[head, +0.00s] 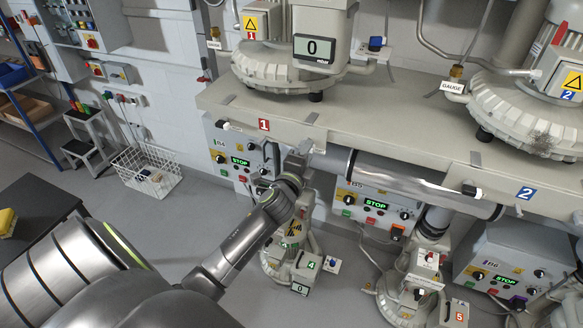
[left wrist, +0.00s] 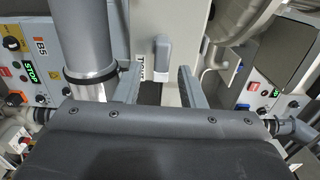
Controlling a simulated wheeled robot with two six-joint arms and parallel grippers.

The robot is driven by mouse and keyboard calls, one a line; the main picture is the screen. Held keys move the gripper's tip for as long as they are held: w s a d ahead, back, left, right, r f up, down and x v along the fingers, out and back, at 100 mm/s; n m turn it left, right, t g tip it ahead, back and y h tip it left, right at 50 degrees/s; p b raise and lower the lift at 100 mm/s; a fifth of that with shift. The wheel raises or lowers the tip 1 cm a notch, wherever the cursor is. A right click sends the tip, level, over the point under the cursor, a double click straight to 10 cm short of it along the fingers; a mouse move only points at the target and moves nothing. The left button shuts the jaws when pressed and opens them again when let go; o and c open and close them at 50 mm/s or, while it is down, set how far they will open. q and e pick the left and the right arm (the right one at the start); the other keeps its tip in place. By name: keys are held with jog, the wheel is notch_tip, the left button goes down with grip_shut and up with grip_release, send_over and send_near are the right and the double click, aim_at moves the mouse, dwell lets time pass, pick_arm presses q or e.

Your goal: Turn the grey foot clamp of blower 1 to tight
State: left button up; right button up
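Blower 1 (head: 290,62) stands on the bench at the upper middle of the head view, with a yellow warning sign marked 1 and a display reading 0. My left gripper (head: 299,152) is near the bench front, below the red 1 label. In the left wrist view the left gripper (left wrist: 160,86) is open, its two fingers apart with nothing between their tips. A small grey lever, which looks like the foot clamp (left wrist: 162,48), lies just beyond the fingers, beside a partly hidden lettered label (left wrist: 145,70). I cannot make out the clamp in the head view. My right gripper is not in view.
A thick grey pipe (left wrist: 85,35) runs close beside the left finger in the wrist view. A shiny horizontal tube (head: 410,180) runs under the bench edge (head: 370,137). Control boxes with green STOP displays (head: 376,206) hang below. A wire basket (head: 147,172) stands on the floor at left.

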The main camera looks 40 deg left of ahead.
pick_arm(q)
jog(key=b+v, duration=0.3)
jog(key=v, duration=1.3)
jog(key=shift+s+d, duration=0.1)
jog(key=shift+d, duration=0.05)
jog(key=s+a+f+n+g+h+b, duration=0.1)
jog(key=s+f+n+g+b, duration=0.25)
jog(key=f, duration=1.65)
jog(key=s+f+n+g+h+b, duration=0.15)
jog(key=s+f+n+g, duration=0.3)
jog(key=f, duration=1.65)
jog(key=s+d+f+n+g+b, duration=0.1)
jog(key=s+f+n+g, duration=0.3)
jog(key=s+f, duration=0.7)
jog(key=s+d+f+n+g+b, duration=0.1)
jog(key=s+f+n+g+b, duration=0.2)
jog(key=s+f, duration=0.9)
jog(key=s+n+g, duration=0.1)
jog(key=s, duration=0.4)
jog(key=shift+s+d+f, duration=0.15)
jog(key=shift+s+d, duration=0.05)
jog(key=shift+d, duration=0.15)
